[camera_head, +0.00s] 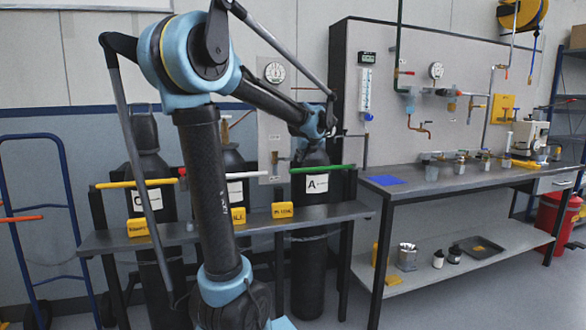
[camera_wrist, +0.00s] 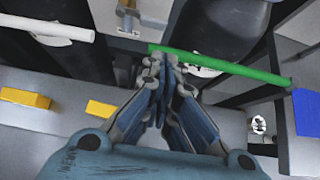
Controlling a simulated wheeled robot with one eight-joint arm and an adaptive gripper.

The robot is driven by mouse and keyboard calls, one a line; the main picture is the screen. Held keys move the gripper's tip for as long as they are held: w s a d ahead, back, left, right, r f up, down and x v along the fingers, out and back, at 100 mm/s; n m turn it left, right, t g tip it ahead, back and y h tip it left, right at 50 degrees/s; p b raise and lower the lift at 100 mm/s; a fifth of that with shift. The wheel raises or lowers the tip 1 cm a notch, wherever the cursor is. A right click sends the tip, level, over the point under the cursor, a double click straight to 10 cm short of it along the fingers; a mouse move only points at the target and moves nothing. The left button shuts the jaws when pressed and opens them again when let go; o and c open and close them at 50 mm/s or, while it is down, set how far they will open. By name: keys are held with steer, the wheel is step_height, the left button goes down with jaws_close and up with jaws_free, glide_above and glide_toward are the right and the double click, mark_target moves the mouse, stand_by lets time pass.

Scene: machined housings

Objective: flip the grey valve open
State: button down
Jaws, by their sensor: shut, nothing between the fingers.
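A pale grey bar-shaped handle (camera_head: 242,175) lies level in front of the middle cylinder, between a yellow bar and a green bar. I take it for the grey valve. In the wrist view it shows at the upper left (camera_wrist: 48,28), pointing toward the middle. My gripper (camera_wrist: 157,62) is shut and empty. Its fingertips overlap the left end of the green bar (camera_wrist: 220,67) in the wrist view; I cannot tell whether they touch it. The grey handle is to the left of the fingertips, clear of them. In the head view my gripper (camera_head: 317,142) is small, above the green bar.
The yellow bar (camera_head: 137,183) is at the left. Yellow tags (camera_head: 283,210) stand on the narrow front shelf (camera_head: 190,233). A gauge panel (camera_head: 272,105) hangs behind the cylinders.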

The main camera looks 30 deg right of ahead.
steer(key=shift+w, duration=0.1)
steer(key=x, duration=1)
steer(key=shift+r, duration=0.1)
stand_by(0.5)
